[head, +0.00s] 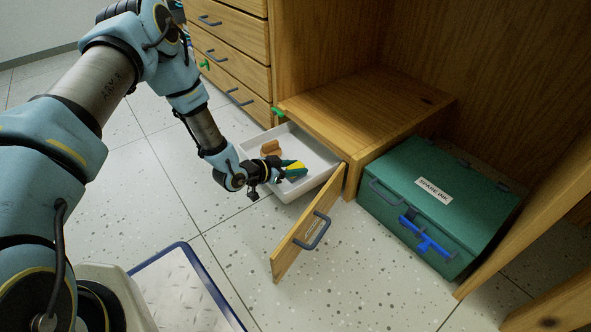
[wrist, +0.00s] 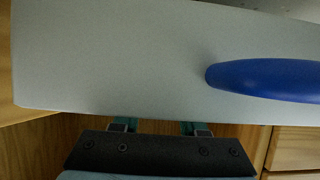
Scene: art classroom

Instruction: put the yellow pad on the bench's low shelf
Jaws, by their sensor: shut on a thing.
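The yellow pad (head: 296,169) shows as a small yellow strip between the green fingers of my gripper (head: 294,171) in the head view. My gripper is shut on it, over the white open tray-like drawer (head: 318,160). I cannot tell whether the pad touches the drawer. A low wooden shelf board (head: 365,105) lies behind and to the right, its visible top mostly bare. In the wrist view, my gripper's teal finger parts (wrist: 160,128) show at the bottom. A pale grey surface (wrist: 110,60) with a blue rounded piece (wrist: 265,80) hides the fingertips, and the pad cannot be made out.
An orange-brown block (head: 271,148) lies in the drawer. A wooden panel (head: 290,255) with a dark handle juts out in front. A green labelled case (head: 415,220) stands right. A wooden drawer unit (head: 225,60) stands behind. A blue-edged platform (head: 185,290) is at the bottom.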

